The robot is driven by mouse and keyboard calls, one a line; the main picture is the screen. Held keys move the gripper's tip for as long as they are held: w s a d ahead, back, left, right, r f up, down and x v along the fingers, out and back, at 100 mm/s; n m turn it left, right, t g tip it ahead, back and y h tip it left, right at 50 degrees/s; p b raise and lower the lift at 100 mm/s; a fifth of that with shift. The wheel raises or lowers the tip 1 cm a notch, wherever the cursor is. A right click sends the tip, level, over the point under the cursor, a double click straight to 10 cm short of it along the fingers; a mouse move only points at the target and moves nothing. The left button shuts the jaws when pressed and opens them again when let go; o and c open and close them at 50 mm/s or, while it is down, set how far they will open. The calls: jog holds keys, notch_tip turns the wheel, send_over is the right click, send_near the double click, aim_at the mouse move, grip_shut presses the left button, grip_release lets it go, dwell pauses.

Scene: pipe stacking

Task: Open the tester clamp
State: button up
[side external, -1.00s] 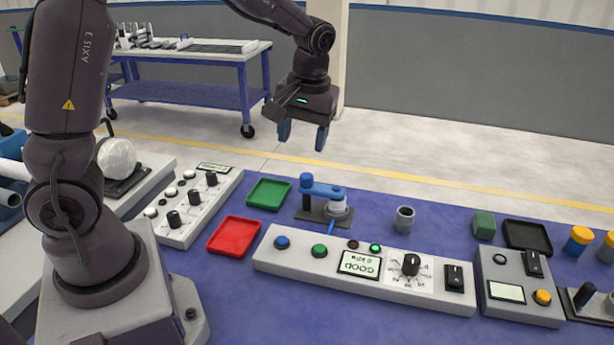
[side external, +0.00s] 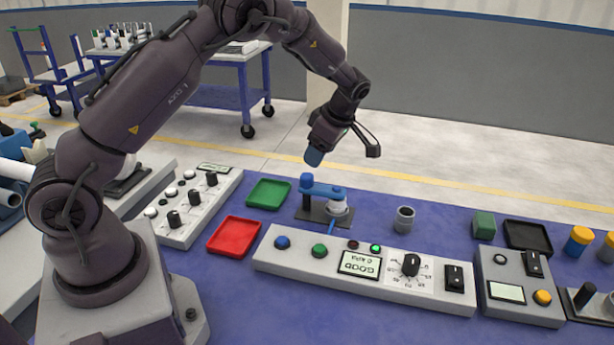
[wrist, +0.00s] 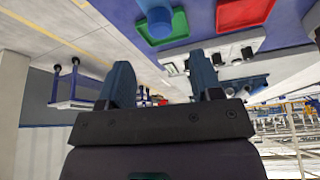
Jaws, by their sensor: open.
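The tester clamp (side external: 322,190) has a blue arm with a round blue knob at its left end, on a dark base plate. The arm lies level over a pale grey fitting (side external: 338,208), and a blue hose runs from the clamp toward the control box. My gripper (side external: 314,158) is above and behind the clamp's knob, tilted, apart from it and empty. Only one blue fingertip shows clearly there. In the wrist view my gripper (wrist: 161,75) has its two blue fingers wide apart, with a blue knob (wrist: 156,20) beyond them near the top edge.
A green tray (side external: 269,194) and a red tray (side external: 234,236) lie left of the clamp. A grey pipe piece (side external: 404,219) stands to its right. The control box (side external: 360,265) in front shows GOOD with a green light lit. A knob panel (side external: 190,208) is at left.

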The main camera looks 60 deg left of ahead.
aim_at(305, 176)
jog(key=x, duration=0.8)
jog(key=shift+f, duration=0.25)
grip_shut()
jog(key=shift+m, duration=0.3)
jog(key=m+t, duration=0.1)
jog(key=m, duration=0.3)
jog(key=shift+s+t+y, duration=0.15)
jog(key=shift+t+y, duration=0.25)
jog(key=m+t, duration=0.1)
jog(key=m, duration=0.3)
jog(key=shift+m+t, duration=0.4)
jog(key=m+t, duration=0.1)
jog(key=m, duration=0.1)
jog(key=m+h, duration=0.1)
jog(key=m, duration=0.2)
jog(key=shift+a+t, duration=0.15)
jog(key=shift+t, duration=0.25)
jog(key=shift+f+m+t+h, duration=0.1)
jog(key=shift+m+t+h, duration=0.35)
jog(key=shift+m, duration=1.35)
